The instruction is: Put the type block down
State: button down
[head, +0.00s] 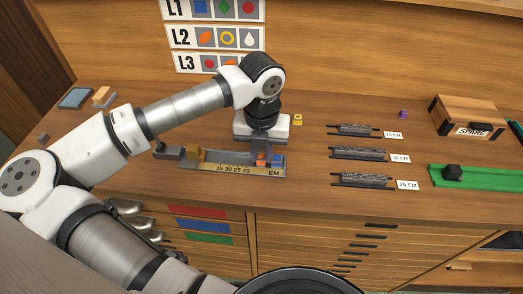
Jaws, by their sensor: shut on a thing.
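My gripper (263,147) points down over the right end of a grey composing stick (222,171). It is shut on a small orange-red type block (261,160), seen just under the fingertips. The block is low in the stick, left of a blue block (277,159); I cannot tell whether it touches the floor of the stick. The stick has a brass scale marked 35 30 25 20 and EM. A golden-brown block (195,154) stands at its left part. My wrist hides part of the stick's back side.
Three grey racks with labels (393,135) lie right of the stick. Further right are a green tray (480,177) with a black block (452,172), and a wooden SPARE box (470,115). A sign with rows L1 to L3 (214,37) hangs behind. The bench's front edge lies below the stick.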

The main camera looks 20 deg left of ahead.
aim_at(261, 156)
jog(key=c, duration=1.6)
grip_release()
jog(key=shift+r+p, duration=0.1)
jog(key=shift+p, duration=0.2)
notch_tip(261, 156, up, 12)
jog(key=b, duration=0.3)
